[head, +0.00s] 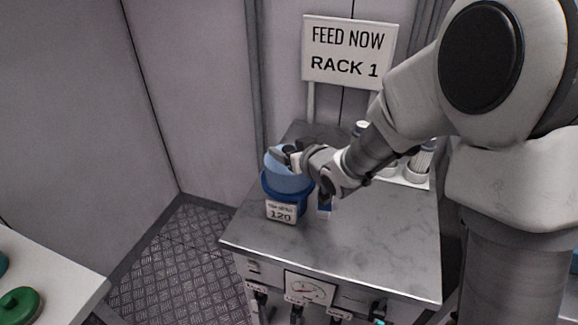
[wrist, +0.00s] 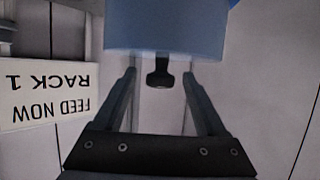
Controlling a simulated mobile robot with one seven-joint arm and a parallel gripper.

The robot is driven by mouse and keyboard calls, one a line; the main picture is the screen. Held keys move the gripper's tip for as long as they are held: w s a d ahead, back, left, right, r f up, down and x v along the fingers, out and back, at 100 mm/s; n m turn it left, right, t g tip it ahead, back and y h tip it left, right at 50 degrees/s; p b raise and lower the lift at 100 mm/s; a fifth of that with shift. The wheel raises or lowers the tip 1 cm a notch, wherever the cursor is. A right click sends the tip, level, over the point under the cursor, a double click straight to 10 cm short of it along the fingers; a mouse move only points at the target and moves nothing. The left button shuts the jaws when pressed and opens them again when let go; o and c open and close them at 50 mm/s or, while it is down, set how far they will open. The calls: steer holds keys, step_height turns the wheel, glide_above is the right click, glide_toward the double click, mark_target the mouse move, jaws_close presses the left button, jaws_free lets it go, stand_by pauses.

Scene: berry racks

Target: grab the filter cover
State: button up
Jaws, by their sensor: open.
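The filter cover (head: 287,180) is a light blue, round, see-through-looking piece. It sits on top of a darker blue filter housing (head: 270,201) with a white label reading 120. In the wrist view, which is upside down, the cover (wrist: 165,28) fills the top middle, and a dark knob (wrist: 160,76) sticks out from it. My gripper (wrist: 160,84) is open, with one finger on each side of the knob and gaps visible between. In the head view my gripper (head: 284,156) is at the top of the cover and partly hides the knob.
The housing stands near the left edge of a grey metal bench (head: 370,240). A small blue and white item (head: 324,208) is right of it. A white rack with bottles (head: 420,163) stands behind my arm. A sign reading FEED NOW RACK 1 (head: 348,52) is at the back.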

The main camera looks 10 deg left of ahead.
steer(key=shift+c, duration=0.3)
jaws_close()
stand_by(1.2)
